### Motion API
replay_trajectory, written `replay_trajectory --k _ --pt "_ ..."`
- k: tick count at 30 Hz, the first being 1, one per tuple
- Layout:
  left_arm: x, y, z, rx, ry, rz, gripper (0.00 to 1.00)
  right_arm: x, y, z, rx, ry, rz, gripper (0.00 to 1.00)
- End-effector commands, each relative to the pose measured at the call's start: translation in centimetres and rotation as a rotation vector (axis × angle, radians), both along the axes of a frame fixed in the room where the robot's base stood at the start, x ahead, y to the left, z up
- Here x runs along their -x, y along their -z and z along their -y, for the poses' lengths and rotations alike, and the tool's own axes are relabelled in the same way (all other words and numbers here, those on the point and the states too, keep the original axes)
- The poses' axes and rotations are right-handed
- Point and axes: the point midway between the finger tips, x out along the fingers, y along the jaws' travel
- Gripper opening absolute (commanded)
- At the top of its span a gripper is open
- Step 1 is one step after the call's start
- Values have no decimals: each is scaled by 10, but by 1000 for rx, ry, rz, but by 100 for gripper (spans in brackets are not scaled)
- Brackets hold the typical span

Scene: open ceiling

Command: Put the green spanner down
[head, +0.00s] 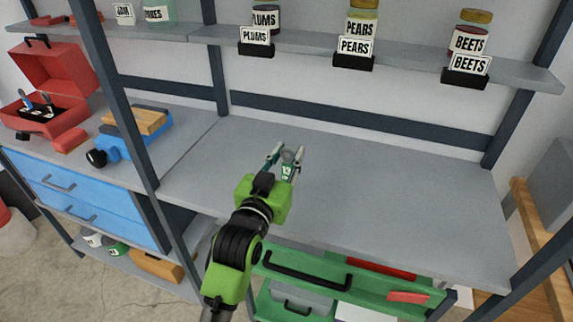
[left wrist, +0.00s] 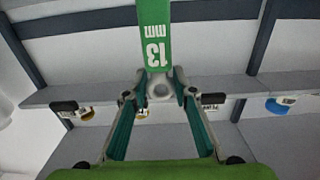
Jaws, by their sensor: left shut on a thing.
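My left gripper (head: 286,154) is over the front middle of the grey worktop (head: 400,190) in the head view. It is shut on the green spanner (head: 287,171), whose printed marking shows between the fingers. In the left wrist view, the spanner (left wrist: 153,30) is a flat green bar with a white "13 mm" mark, running from the fingertips (left wrist: 160,88) to the top edge. Its far end is cut off there. I cannot tell exactly how high it is above the worktop. My right gripper is not in view.
The worktop around the gripper is bare. An upper shelf (head: 300,42) holds labelled jars. To the left are a red toolbox (head: 45,85) and a blue tool with a wooden block (head: 135,125). An open green drawer (head: 330,268) juts out below the worktop's front edge.

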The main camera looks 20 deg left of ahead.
Motion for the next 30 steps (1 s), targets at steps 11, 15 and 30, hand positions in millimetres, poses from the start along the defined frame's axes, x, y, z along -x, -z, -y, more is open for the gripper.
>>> replay_trajectory --k 11,15,30 --pt "1 26 -2 -2 -2 -1 2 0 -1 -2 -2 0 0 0" --pt "1 28 -2 -2 -2 -1 2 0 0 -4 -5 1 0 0" --pt "1 26 -2 -2 -2 -2 42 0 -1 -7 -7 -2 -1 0"
